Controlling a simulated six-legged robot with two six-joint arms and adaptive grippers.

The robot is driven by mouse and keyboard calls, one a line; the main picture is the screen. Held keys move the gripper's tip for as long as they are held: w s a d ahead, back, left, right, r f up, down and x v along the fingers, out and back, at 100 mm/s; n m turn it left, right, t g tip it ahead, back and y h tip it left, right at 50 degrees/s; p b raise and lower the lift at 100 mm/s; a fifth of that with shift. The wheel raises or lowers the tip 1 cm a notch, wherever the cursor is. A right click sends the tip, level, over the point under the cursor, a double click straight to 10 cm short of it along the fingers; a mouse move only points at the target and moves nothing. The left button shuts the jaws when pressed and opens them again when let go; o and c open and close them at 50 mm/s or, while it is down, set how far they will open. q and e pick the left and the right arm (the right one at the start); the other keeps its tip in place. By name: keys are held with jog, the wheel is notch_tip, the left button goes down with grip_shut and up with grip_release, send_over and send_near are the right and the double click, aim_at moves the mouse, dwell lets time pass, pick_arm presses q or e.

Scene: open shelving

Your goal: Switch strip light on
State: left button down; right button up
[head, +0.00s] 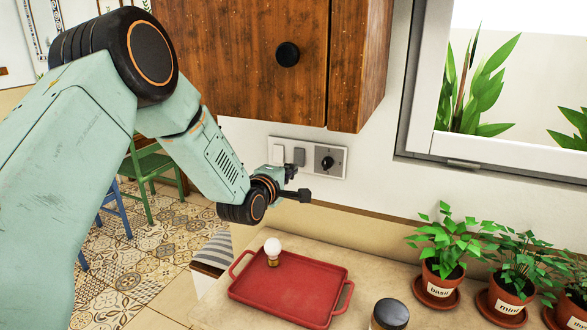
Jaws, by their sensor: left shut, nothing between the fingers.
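A wall switch panel (307,158) is fixed under the wooden wall cabinet. It carries a white rocker switch (278,154), a grey switch (299,156) and a black rotary knob (327,163) on a dark square. I see no strip light, and no label tells which control belongs to it. My left gripper (300,195) is shut and empty. Its fingers point right, and in the picture they lie just below the panel. I cannot tell how far they are from the wall. My right gripper is not in view.
A red tray (290,296) with a small round white-topped object (272,250) stands on the counter below my left gripper. A dark-lidded jar (389,315) stands at the front. Potted herbs (446,245) line the right side. The wooden cabinet (250,60) overhangs the panel.

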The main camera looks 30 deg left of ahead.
aim_at(299, 158)
pick_arm(q)
jog(key=shift+w+f, duration=0.15)
jog(key=shift+w, duration=1.1)
jog(key=shift+a, duration=0.2)
jog(key=shift+w+f+t+b, duration=0.2)
jog(key=shift+w+t+b, duration=0.2)
jog(key=shift+b, duration=0.85)
